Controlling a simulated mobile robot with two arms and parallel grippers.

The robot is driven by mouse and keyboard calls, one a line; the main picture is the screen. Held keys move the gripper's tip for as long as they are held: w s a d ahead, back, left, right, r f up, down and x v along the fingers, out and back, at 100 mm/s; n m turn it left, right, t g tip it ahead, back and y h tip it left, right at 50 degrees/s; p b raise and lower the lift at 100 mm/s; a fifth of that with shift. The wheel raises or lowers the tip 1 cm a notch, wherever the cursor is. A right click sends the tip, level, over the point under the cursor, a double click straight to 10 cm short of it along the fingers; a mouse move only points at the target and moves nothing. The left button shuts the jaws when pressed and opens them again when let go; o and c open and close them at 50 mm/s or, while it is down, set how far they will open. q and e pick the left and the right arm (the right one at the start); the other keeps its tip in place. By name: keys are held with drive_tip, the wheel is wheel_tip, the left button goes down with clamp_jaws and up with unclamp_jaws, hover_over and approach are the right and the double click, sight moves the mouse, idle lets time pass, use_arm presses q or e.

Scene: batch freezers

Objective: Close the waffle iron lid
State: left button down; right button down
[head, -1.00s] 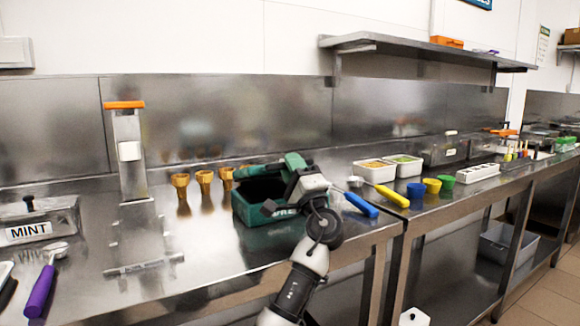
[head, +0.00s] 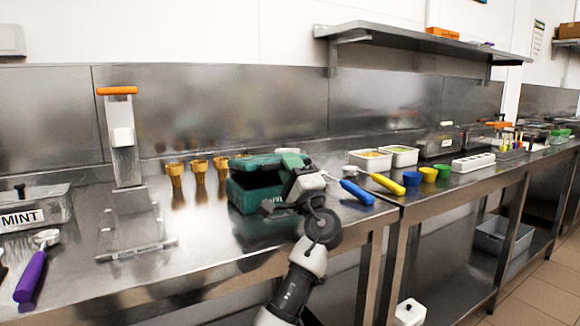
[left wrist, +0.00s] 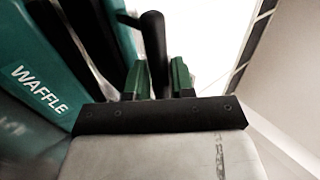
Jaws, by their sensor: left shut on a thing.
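The teal waffle iron stands on the steel counter, its base (head: 250,199) in the middle of the head view. Its lid (head: 256,161) is tilted above the base, with a dark gap between them. In the left wrist view the base (left wrist: 38,85) carries the word WAFFLE, and the lid (left wrist: 122,45) stands apart from it across dark plates. My left gripper (head: 291,162) is at the right side of the lid. In the left wrist view its green fingers (left wrist: 158,80) are shut on the black lid handle (left wrist: 153,38). My right gripper is not in view.
Several gold cone holders (head: 198,178) stand left of the iron, near a steel press with an orange handle (head: 118,91). A blue-handled scoop (head: 357,191) and a yellow-handled one (head: 386,183) lie to the right. A shelf (head: 420,40) hangs above.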

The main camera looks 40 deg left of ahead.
use_arm(q)
drive_tip(key=c, duration=1.4)
unclamp_jaws()
drive_tip(key=shift+a+f, duration=0.1)
drive_tip(key=shift+a, duration=0.05)
drive_tip(key=o, duration=0.3)
drive_tip(key=shift+a+f, duration=0.1)
drive_tip(key=shift+a, duration=0.1)
drive_tip(key=shift+d, duration=0.1)
drive_tip(key=shift+d, duration=0.1)
drive_tip(key=v, duration=0.9)
drive_tip(key=shift+d+f, duration=0.15)
drive_tip(key=shift+d, duration=0.2)
drive_tip(key=shift+s+d+f, duration=0.25)
drive_tip(key=shift+d+f, duration=0.05)
